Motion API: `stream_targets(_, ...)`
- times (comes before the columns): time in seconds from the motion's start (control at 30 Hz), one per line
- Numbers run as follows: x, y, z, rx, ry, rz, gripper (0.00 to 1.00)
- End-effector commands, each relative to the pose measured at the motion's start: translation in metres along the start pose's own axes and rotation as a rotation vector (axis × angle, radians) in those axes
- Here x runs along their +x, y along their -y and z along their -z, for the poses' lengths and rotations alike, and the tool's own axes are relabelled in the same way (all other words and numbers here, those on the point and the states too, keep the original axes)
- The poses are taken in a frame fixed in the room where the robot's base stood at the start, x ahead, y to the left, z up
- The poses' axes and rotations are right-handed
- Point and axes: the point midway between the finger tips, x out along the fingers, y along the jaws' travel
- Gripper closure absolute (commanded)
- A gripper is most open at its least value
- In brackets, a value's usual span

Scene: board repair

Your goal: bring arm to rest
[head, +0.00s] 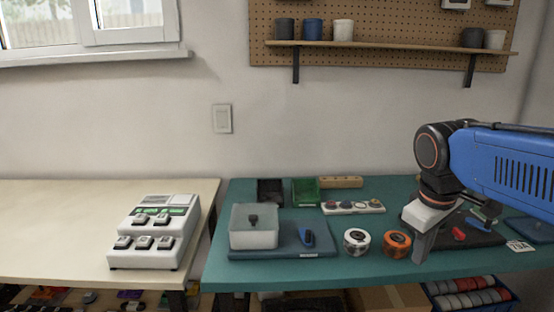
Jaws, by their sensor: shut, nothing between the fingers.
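My arm, blue with a dark wrist, reaches in from the right in the head view. My gripper (424,245), pale grey with grey fingers, points down over the right part of the teal work table (330,278). It is shut and empty. Its fingers are just right of an orange roll (397,244), and I cannot tell whether they touch anything. A dark mat (485,238) with a red item (458,233) on it lies behind and right of the gripper, partly hidden by my arm.
A white-grey roll (356,241), a clear box (254,226) on a blue tray (290,252) and a green bin (305,191) stand on the teal table. A white device (154,232) with several keys sits on the pale table (40,230) at left. A shelf (390,46) hangs above.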

Motion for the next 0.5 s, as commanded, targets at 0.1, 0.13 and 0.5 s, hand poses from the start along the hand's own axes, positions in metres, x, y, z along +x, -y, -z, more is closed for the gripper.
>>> stream_targets(0.1,0.016,0.020,-0.025,0.124,-0.066,0.004,1.00)
stream_targets(0.13,0.021,0.025,-0.031,0.156,-0.082,0.006,1.00)
stream_targets(0.5,0.069,0.071,-0.079,0.479,-0.241,0.046,1.00)
